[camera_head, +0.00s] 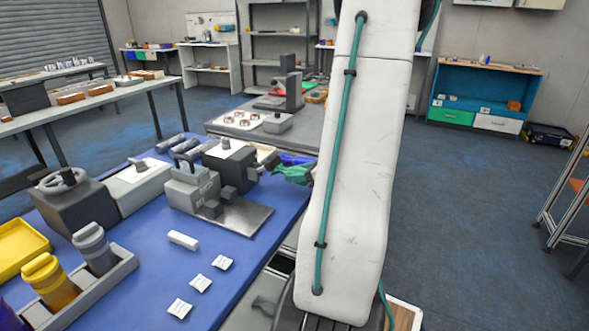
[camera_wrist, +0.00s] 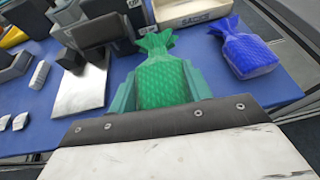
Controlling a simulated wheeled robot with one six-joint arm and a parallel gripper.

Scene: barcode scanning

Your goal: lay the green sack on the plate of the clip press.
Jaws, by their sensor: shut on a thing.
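The green sack (camera_wrist: 165,82) has a woven surface and a tied, ruffled top. My gripper (camera_wrist: 163,90) is shut on it, one teal finger on each side. In the head view the green sack (camera_head: 291,174) shows just left of my arm, which hides part of it. The clip press (camera_head: 193,183) is a grey machine on the blue table. Its bare metal plate (camera_head: 240,221) lies in front of it; in the wrist view the plate (camera_wrist: 82,90) is left of the sack, apart from it. I cannot tell how high the sack is above the table.
A blue sack (camera_wrist: 248,55) lies right of the green one. A labelled, light-coloured tray (camera_wrist: 192,11) is behind. White labels (camera_head: 200,283) and a white block (camera_head: 183,240) lie on the blue table (camera_head: 225,290). A holder with yellow and grey bottles (camera_head: 95,250) stands at left.

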